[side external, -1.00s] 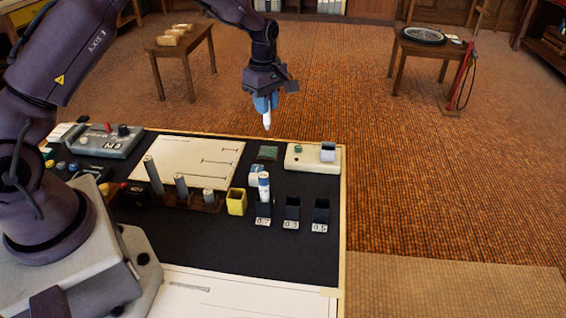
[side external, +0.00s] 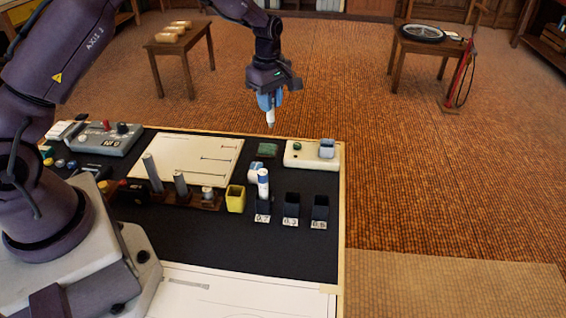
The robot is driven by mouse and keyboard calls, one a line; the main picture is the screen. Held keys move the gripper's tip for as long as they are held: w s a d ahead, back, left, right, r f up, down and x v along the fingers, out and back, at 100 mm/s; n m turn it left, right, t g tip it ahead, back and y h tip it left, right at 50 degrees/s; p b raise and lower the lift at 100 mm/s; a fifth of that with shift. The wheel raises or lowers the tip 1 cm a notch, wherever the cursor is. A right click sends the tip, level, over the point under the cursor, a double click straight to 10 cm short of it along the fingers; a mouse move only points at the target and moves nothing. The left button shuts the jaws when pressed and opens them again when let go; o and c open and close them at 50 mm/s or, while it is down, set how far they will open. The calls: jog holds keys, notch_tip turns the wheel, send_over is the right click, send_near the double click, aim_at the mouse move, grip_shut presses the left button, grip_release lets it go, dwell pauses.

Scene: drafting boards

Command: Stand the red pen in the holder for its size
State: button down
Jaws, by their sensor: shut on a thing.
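My gripper (side external: 267,102), with blue fingers, is shut on a pen-like thing (side external: 270,118), pointing down above the far edge of the black board. Only its white lower part shows; I see no red on it, and the fingers hide the rest. Three small black holders stand in a row on the board, below and nearer than my gripper. The left holder (side external: 262,208), labelled 0.7, has a white and blue pen (side external: 263,184) upright in it. The middle holder (side external: 291,207) and the right holder (side external: 320,208) look empty; their labels seem to read 0.3 and 0.5.
A yellow cup (side external: 235,199) and a brown rack (side external: 205,203) with grey cylinders stand left of the holders. A pale box (side external: 312,155) and a green block (side external: 267,150) lie behind them. The black board in front of the holders is clear.

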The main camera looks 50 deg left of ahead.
jog(key=d+r+m, duration=0.1)
jog(key=d+r, duration=0.1)
jog(key=d, duration=0.5)
jog(key=m, duration=0.5)
send_over(292, 205)
jog(key=w+a, duration=0.1)
jog(key=shift+f, duration=0.7)
jog(key=shift+w+a+f, duration=0.1)
jog(key=shift+a+f, duration=0.05)
jog(key=shift+f, duration=1.55)
jog(key=shift+f, duration=0.25)
jog(key=shift+f, duration=1.1)
jog(key=shift+f, duration=0.3)
jog(key=shift+f, duration=0.75)
jog(key=shift+f, duration=0.15)
